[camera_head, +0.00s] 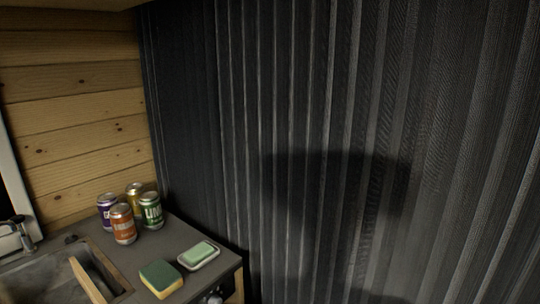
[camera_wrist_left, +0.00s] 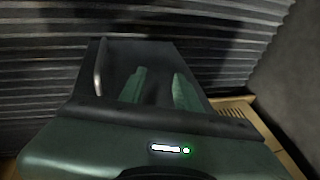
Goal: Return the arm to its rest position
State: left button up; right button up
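Neither gripper is in the head view. In the left wrist view, two tapered green fingers of my left gripper (camera_wrist_left: 158,92) show beyond a dark bar. They stand apart with a dark gap between them, and I see nothing held there. A dark green body of mine with a white light strip and a small green light fills the bottom of that view. My right gripper is in neither view.
A dark ribbed curtain (camera_head: 330,120) fills most of the head view. At lower left, a grey counter (camera_head: 185,235) holds several cans, including an orange can (camera_head: 122,224), a sponge (camera_head: 160,279) and a soap dish (camera_head: 199,258) beside a sink (camera_head: 50,278). Wooden planks (camera_head: 75,115) line the left wall.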

pick_arm(q)
jog(key=s+a+f+m+g+y, duration=0.1)
jog(key=s+a+f+m+g, duration=0.2)
jog(key=f, duration=0.7)
jog(key=s+a+f+m+g, duration=0.1)
jog(key=a+f+m+g, duration=0.2)
jog(key=a+f+m, duration=0.5)
jog(key=s+a+f+m+g+y, duration=0.4)
jog(key=s+a+f+g, duration=0.3)
jog(key=s+a+f, duration=0.5)
jog(key=a+f, duration=0.3)
jog(key=shift+s+f+y, duration=0.15)
jog(key=shift+s+y, duration=0.15)
